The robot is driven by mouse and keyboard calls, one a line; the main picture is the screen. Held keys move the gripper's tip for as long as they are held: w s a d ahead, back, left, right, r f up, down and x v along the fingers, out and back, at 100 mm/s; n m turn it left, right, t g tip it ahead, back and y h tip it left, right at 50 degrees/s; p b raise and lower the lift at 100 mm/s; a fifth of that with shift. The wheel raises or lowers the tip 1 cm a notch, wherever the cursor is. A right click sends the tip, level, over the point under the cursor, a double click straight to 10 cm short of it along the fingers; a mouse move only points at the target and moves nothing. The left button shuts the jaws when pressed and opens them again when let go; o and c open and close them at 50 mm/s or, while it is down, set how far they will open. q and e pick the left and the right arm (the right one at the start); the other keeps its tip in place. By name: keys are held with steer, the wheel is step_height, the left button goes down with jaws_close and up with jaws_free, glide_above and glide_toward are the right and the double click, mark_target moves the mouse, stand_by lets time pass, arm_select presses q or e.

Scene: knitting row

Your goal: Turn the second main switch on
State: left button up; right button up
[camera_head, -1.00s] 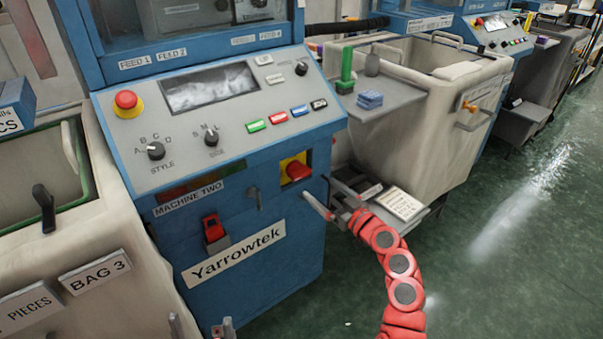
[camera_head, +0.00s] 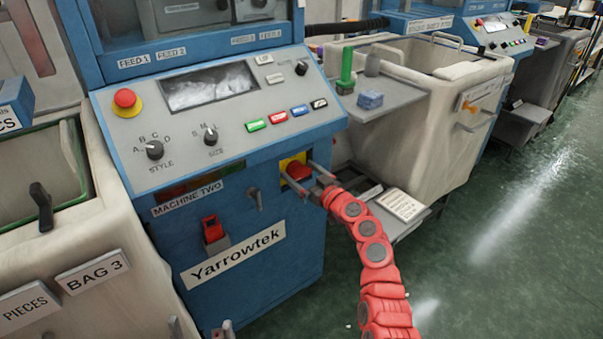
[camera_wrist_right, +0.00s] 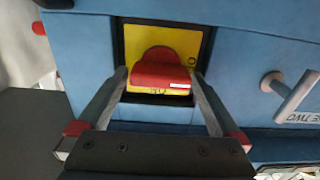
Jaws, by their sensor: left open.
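The main switch of machine two is a red rotary handle (camera_head: 298,171) on a yellow plate (camera_head: 284,162), on the blue machine's front. In the right wrist view the red handle (camera_wrist_right: 160,76) lies crosswise, with a white mark near its right end; the yellow plate (camera_wrist_right: 184,43) is behind it. My right gripper (camera_head: 299,174) is open, its fingers on either side of the handle; in the wrist view (camera_wrist_right: 160,80) small gaps seem to show, and I cannot tell whether they touch. My left gripper (camera_head: 199,329) is open and empty at the bottom edge, only its fingertips showing.
A red emergency button (camera_head: 126,99) and dials sit on the panel above. A red-handled lever (camera_head: 213,229) and a small grey lever (camera_head: 254,200) stick out left of the switch. A grey shelf (camera_head: 395,98) and a cream bin (camera_head: 446,130) stand to the right.

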steer(key=c, duration=1.1)
steer(key=shift+m, duration=0.3)
steer(key=m+b, duration=0.1)
steer(key=m, duration=0.1)
steer(key=shift+d+f+m, duration=0.1)
steer(key=shift+m, duration=0.3)
steer(key=m, duration=0.4)
steer(key=shift+w+d+m, duration=0.15)
steer(key=shift+m, duration=0.15)
steer(key=m, duration=0.4)
steer(key=shift+d+f, duration=0.1)
steer(key=m, duration=0.3)
steer(key=m+p, duration=0.1)
steer(key=m, duration=0.1)
steer(key=shift+f+m+p, duration=0.2)
steer(key=shift+m+p, duration=0.1)
steer(key=shift+m, duration=0.1)
